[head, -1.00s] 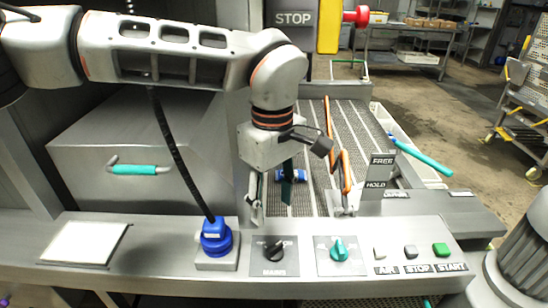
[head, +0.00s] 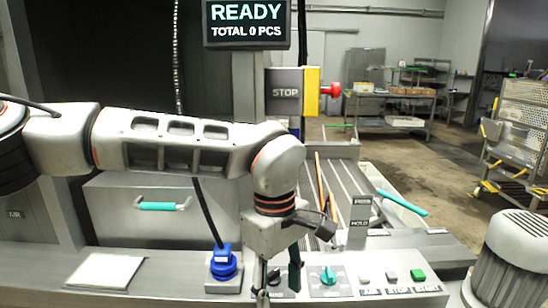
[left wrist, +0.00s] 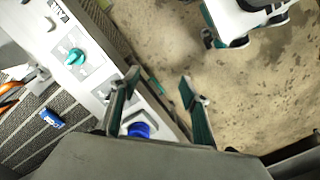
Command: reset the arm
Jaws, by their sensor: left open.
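My left gripper (head: 279,288) hangs in front of the control panel's knobs in the head view, its fingers low in the picture. In the left wrist view its two dark teal-edged fingers (left wrist: 158,78) are spread apart with nothing between their tips. My left arm reaches across the front of the machine from the left, bent downward at the wrist. My right gripper does not show.
The control panel has a blue plug-like fitting (head: 223,264), a teal knob (head: 329,277) and a green button (head: 418,275). A drawer with a teal handle (head: 162,205) is behind my arm. A red stop button (head: 332,90) stands beyond the panel. Open floor (head: 450,190) lies right.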

